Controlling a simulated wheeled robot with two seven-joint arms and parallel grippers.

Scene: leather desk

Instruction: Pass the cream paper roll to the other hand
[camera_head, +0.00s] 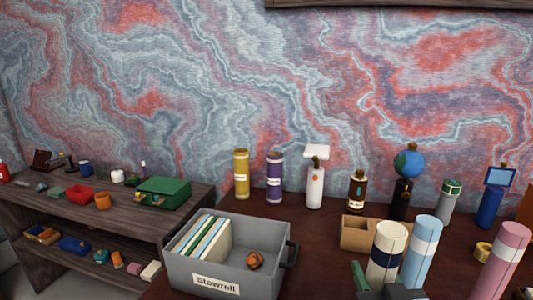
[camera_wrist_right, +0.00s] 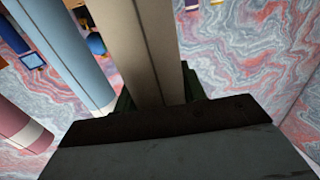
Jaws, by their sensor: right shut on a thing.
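The cream paper roll (camera_head: 386,246), with dark bands, stands near upright at the front right of the desk in the head view. In the right wrist view the cream roll (camera_wrist_right: 150,45) runs up from between the fingers. My right gripper (camera_head: 385,289) is at the bottom edge of the head view, low on the roll, and shut on it. Its green fingers (camera_wrist_right: 160,95) show on both sides of the roll in the right wrist view. The roll's lower end is hidden. My left gripper is in neither view.
A light blue roll (camera_head: 421,250) stands close right of the cream one, and a pink roll (camera_head: 503,262) further right. A cardboard box (camera_head: 354,236) is just behind. A grey bin (camera_head: 205,268) with folders stands left. Several bottles line the back. Bare desk (camera_head: 317,262) lies between bin and roll.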

